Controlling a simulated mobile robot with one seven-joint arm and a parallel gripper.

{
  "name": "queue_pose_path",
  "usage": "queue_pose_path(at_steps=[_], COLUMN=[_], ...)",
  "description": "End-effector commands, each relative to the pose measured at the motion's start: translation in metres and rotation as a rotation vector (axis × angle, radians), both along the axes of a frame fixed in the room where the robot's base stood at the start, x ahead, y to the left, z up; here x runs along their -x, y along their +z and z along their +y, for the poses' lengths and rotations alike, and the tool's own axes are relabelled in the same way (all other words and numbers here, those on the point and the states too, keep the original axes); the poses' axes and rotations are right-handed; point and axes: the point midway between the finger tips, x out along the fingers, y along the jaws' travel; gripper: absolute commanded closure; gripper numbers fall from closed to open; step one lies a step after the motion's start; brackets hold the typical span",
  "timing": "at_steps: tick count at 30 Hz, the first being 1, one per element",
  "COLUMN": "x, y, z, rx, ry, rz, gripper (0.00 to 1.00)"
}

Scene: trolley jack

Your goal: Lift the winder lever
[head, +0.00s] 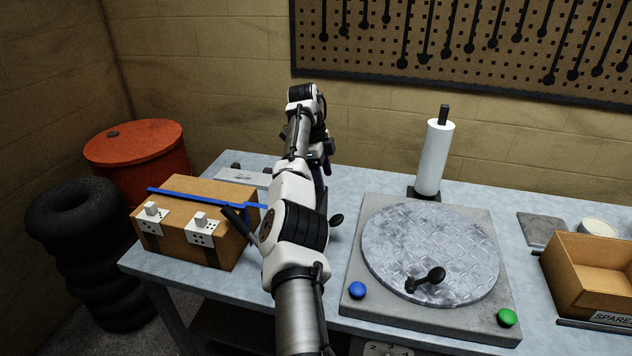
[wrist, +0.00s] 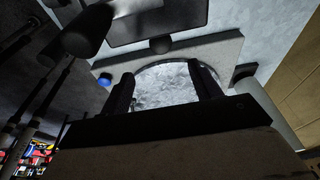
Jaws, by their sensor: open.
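In the head view a dark bar (head: 239,224) slants up beside the box with the blue strap (head: 185,195); it may be the winder lever, but I cannot tell for sure. A black knob (head: 336,220) shows just right of my arm, its lower part hidden. My gripper is mostly hidden by my arm in the head view, above the back of the bench. In the wrist view my gripper (wrist: 162,72) is open, its two dark fingers apart with nothing between them. A dark rounded thing (wrist: 84,36) at the upper left is too dim to name.
A round metal plate (head: 425,235) with a black-knobbed handle (head: 428,279) sits on a grey base between blue (head: 357,290) and green (head: 507,317) buttons. A white roll (head: 434,158) stands behind it. An open bin (head: 582,292) is at the right.

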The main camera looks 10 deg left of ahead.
Motion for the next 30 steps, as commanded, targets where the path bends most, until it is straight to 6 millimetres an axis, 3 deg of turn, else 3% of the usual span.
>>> queue_pose_path(at_steps=[6, 19, 25, 30], x=[0.0, 0.0, -0.042, -0.083], y=[0.01, 0.01, 0.006, 0.043], z=[-0.007, -0.007, -0.012, 0.008], rx=[0.0, 0.0, 0.02, 0.128], ry=[0.0, 0.002, 0.154, 0.443], rz=[-0.001, -0.003, -0.245, -0.621], gripper=[0.37, 0.37, 0.37, 0.37])
